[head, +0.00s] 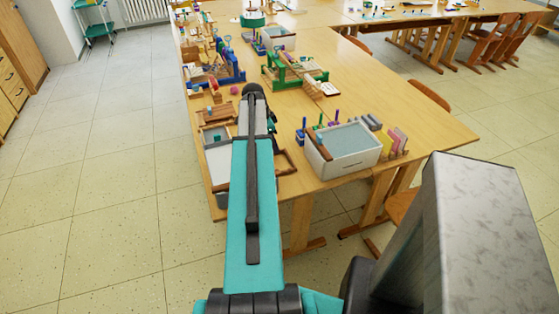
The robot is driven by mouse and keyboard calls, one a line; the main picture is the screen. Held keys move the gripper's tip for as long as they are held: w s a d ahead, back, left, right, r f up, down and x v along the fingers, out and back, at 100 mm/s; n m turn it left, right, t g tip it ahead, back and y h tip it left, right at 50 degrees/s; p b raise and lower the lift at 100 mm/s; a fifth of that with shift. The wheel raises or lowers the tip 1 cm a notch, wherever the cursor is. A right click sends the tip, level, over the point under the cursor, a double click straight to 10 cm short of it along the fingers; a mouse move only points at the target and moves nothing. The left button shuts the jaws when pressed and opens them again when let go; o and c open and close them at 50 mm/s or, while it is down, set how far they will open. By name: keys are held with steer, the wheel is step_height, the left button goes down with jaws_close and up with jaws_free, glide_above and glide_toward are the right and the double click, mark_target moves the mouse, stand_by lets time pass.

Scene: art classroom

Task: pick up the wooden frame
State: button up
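A thin brown wooden frame (289,167) lies flat on the near part of the wooden table. Its right edge and corner show just right of my arm. My arm covers the rest of it. My arm reaches forward over the table, and its dark far joint shows above the tabletop. My gripper does not show; I cannot tell where its fingers are or whether they hold anything.
A white tub (349,167) with grey-blue contents stands right of the frame, a brown bar on its left rim. Coloured tools stand behind it. A grey-white tray (219,160) lies left of my arm. A green wooden stand (285,74) is farther back. Floor at left is clear.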

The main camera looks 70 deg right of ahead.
steer(key=shift+x, duration=0.85)
steer(key=shift+c, duration=0.5)
jaws_close()
